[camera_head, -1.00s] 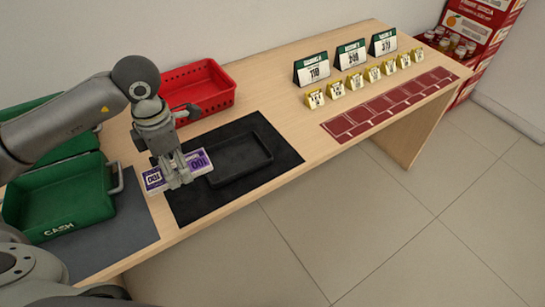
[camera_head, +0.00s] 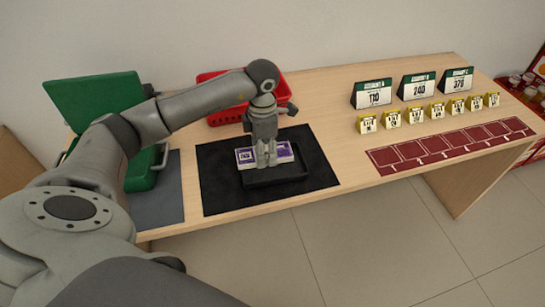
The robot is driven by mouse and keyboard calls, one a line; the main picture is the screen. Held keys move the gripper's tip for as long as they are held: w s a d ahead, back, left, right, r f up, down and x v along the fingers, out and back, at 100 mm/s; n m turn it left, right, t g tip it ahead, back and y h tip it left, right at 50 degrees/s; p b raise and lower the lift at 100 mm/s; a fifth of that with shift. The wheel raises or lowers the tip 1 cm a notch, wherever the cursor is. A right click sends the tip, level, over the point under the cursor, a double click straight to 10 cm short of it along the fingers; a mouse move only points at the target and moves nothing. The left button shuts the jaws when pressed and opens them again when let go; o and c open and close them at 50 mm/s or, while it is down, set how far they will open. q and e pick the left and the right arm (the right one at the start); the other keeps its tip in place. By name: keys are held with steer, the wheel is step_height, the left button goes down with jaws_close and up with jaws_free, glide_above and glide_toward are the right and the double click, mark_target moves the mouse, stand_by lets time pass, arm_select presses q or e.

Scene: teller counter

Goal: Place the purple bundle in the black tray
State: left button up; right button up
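The purple bundle (camera_head: 284,152), white and purple with printed numbers, sits between the fingers of my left gripper (camera_head: 266,161), which points down and is shut on it. The bundle is over the back part of the black tray (camera_head: 277,176) and lies roughly along its length. I cannot tell whether it touches the tray floor. The fingers hide the middle of the bundle, and the bundle hides part of the tray. My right gripper is not in view.
The tray rests on a black mat (camera_head: 220,190). A red basket (camera_head: 222,117) stands behind, partly hidden by my arm. An open green cash box (camera_head: 142,172) is left. Numbered signs (camera_head: 373,93), small yellow markers (camera_head: 391,118) and a dark red strip (camera_head: 400,157) lie right.

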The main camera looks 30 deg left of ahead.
arm_select(q)
steer(key=w+f, duration=0.2)
steer(key=f, duration=0.1)
steer(key=shift+w+d+f, duration=0.2)
steer(key=shift+w+d, duration=0.05)
steer(key=shift+w, duration=0.15)
step_height(320, 180, down, 3)
steer(key=shift+w+f+p, duration=0.1)
steer(key=shift+p, duration=0.5)
steer(key=shift+f, duration=0.2)
steer(key=o, duration=1.1)
steer(key=shift+c, duration=0.2)
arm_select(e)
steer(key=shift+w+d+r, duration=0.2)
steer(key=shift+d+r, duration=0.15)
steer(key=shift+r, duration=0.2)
arm_select(q)
steer(key=shift+r, duration=0.15)
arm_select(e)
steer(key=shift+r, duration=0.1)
arm_select(q)
steer(key=shift+r, duration=0.25)
step_height(320, 180, up, 12)
steer(key=shift+f+b, duration=0.2)
steer(key=shift+b, duration=0.65)
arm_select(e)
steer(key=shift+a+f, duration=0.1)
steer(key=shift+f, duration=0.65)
